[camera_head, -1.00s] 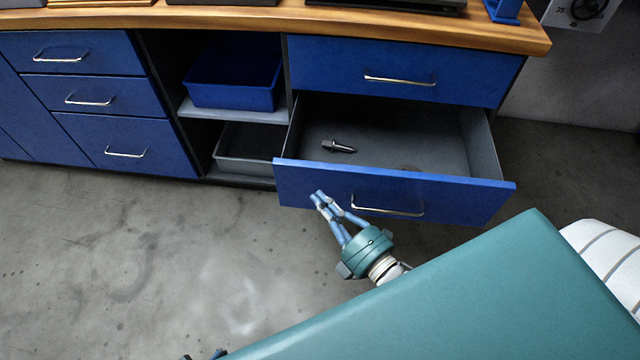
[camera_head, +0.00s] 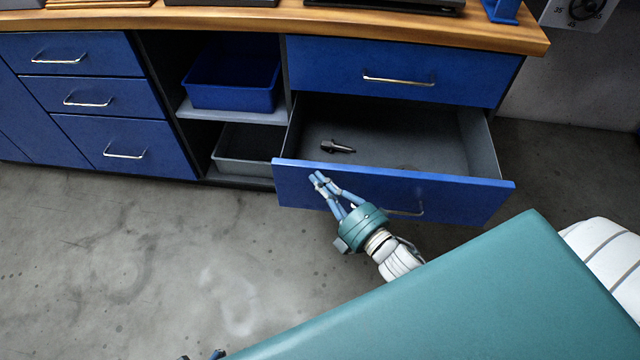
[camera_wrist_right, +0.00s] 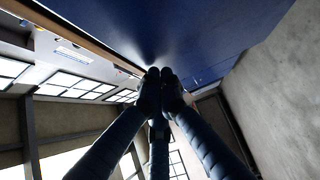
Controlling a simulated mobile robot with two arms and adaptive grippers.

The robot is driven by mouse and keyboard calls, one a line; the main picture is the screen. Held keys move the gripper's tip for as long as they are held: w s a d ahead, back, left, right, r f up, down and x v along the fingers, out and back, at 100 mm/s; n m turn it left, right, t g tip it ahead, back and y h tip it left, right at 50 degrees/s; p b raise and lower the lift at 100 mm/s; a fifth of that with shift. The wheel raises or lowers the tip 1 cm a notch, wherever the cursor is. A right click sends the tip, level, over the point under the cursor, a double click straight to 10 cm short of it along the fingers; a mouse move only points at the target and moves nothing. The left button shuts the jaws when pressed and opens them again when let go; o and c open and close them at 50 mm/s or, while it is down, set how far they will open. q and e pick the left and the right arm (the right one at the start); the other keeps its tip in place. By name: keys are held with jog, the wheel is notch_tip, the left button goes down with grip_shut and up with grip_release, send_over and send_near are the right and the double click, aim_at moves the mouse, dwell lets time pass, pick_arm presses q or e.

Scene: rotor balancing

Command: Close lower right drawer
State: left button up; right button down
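The lower right drawer (camera_head: 460,196) is pulled out, with its blue front and bar handle (camera_head: 405,212) facing me. A small dark tool (camera_head: 338,147) lies inside on the grey drawer floor. My right gripper (camera_head: 317,180) is at the left part of the drawer front, left of the handle and partly covering it. Its fingertips appear at or very near the blue panel; I cannot tell if they touch. In the right wrist view the fingers (camera_wrist_right: 160,75) are together with nothing between them, beside a blue surface (camera_wrist_right: 215,30). Only a dark tip of my left gripper shows at the bottom edge.
The upper right drawer (camera_head: 350,66) is shut. A blue bin (camera_head: 235,85) and a grey bin (camera_head: 245,155) stand on the open shelves to the left. Shut drawers (camera_head: 125,145) are farther left. The floor (camera_head: 110,250) at front left is clear.

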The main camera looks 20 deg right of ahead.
pick_arm(q)
jog(key=w+r+b, duration=0.2)
jog(key=r+b, duration=0.1)
jog(key=r, duration=0.6)
jog(key=w+d+r+t+b, duration=0.1)
jog(key=r+b, duration=0.2)
jog(key=r, duration=0.7)
jog(key=shift+w+r, duration=0.25)
jog(key=shift+w, duration=0.15)
pick_arm(e)
jog(key=w+d, duration=0.7)
jog(key=w, duration=0.4)
jog(key=w+d, duration=0.7)
jog(key=w, duration=0.5)
jog(key=shift+d, duration=0.2)
jog(key=shift+r, duration=0.15)
